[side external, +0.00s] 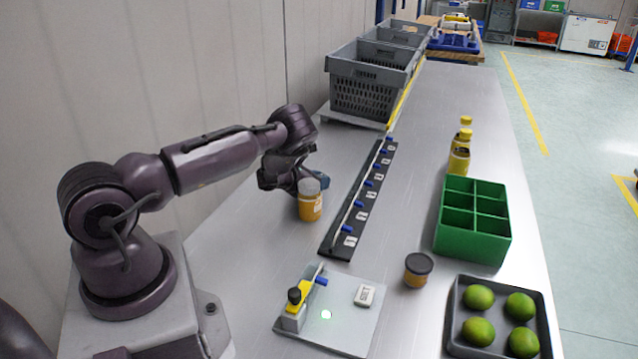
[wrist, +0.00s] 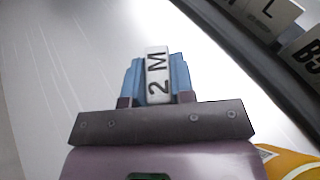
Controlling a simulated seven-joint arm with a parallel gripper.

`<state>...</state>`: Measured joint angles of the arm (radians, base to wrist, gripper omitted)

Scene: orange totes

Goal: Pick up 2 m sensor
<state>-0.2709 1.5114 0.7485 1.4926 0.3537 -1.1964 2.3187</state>
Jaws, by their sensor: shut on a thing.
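The 2 M sensor (wrist: 156,76) is a small white block with black "2 M" lettering in the wrist view. It stands between the blue fingers of my gripper (wrist: 157,82), which is shut on it. In the side external view my gripper (side external: 312,183) is low over the left part of the metal table, behind an orange jar and left of the black strip. The sensor cannot be made out in that view. Whether it touches the table is unclear.
The orange jar (side external: 311,206) stands close to my gripper. The black strip (side external: 340,238) with blue pegs and white labels lies to the right. Grey crates (side external: 362,98) stand behind. A green divided box (side external: 474,240), yellow bottles (side external: 459,160) and a lime tray (side external: 456,318) are right.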

